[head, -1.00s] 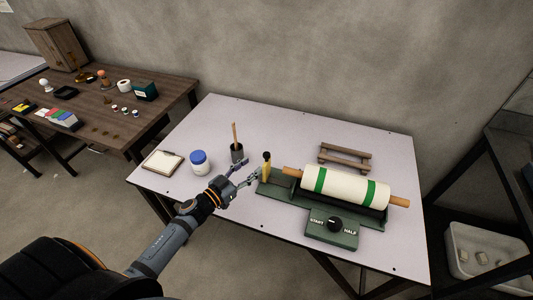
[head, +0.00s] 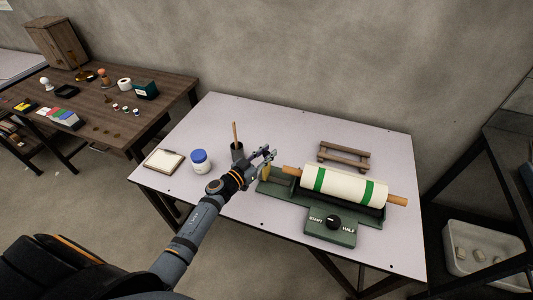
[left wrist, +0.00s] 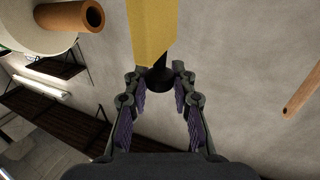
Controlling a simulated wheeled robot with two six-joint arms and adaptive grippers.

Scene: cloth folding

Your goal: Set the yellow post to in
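The yellow post (head: 266,173) stands at the left end of the green machine (head: 330,232). It also shows in the left wrist view (left wrist: 153,30), with a dark round knob at its end. My left gripper (head: 268,155) is at the top of the post and partly hides it. In the left wrist view the gripper's fingers (left wrist: 160,92) are apart on both sides of the black knob, with visible gaps. The white roll with green bands (head: 345,186) lies on the machine beside the post. My right gripper is in neither view.
A dial marked START and HALF (head: 333,222) is on the machine's front. A wooden rack (head: 344,154) stands behind the roll. A cup with a stick (head: 237,151), a blue-lidded jar (head: 200,162) and a clipboard (head: 163,161) lie to the left. The table's front left is clear.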

